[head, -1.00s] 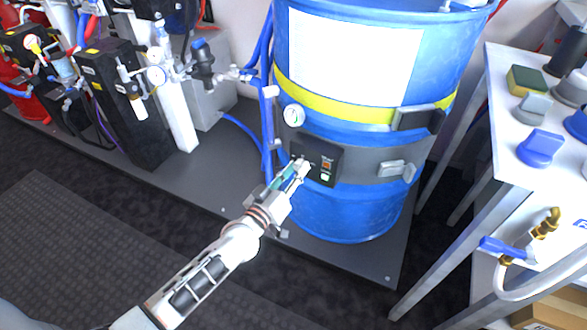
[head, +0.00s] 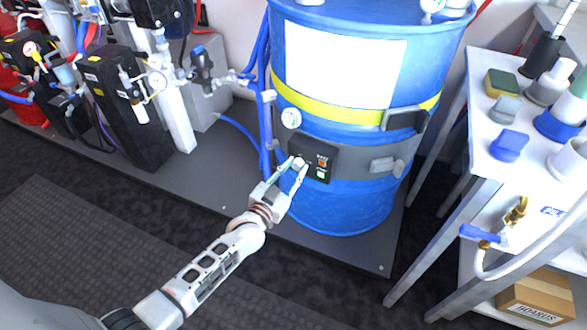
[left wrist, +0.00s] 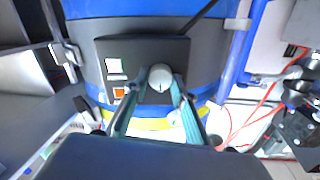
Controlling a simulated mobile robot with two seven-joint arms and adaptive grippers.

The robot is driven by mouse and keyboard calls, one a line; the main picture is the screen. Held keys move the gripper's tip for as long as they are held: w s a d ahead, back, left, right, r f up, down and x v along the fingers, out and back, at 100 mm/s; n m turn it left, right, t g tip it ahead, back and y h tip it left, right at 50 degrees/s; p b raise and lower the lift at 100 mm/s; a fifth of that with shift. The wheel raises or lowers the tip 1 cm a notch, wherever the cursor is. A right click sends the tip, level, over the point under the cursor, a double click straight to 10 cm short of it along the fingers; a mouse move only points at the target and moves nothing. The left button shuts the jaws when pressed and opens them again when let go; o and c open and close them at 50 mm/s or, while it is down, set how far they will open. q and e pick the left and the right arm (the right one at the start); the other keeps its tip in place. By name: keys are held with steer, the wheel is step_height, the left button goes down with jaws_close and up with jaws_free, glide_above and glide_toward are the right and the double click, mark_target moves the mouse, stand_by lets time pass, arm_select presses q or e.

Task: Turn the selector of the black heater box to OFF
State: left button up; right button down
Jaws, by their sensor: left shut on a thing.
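The black heater box (head: 326,151) is strapped by a grey band to the front of a blue drum (head: 340,204). It also shows in the left wrist view (left wrist: 105,48), with a lit white-green switch and an orange one beside the selector. The selector (left wrist: 160,76) is a round, light grey knob with a small dark mark on its rim. My left gripper (head: 295,166) is at the left part of the box, its fingers (left wrist: 160,93) closed on the two sides of the selector. The position lettering is not readable. My right gripper is not in view.
A dial gauge (head: 291,118) sits on the drum above the box. Blue hoses (head: 265,130) run down just left of the drum. A white table (head: 482,155) with sponge and caps stands at the right. Open floor (head: 120,240) lies in front.

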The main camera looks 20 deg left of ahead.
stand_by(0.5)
arm_select(q)
steer(key=o, duration=1.1)
steer(key=shift+f, duration=0.1)
steer(key=s, duration=0.4)
steer(key=s+a, duration=0.1)
steer(key=s, duration=0.7)
steer(key=shift+a, duration=0.35)
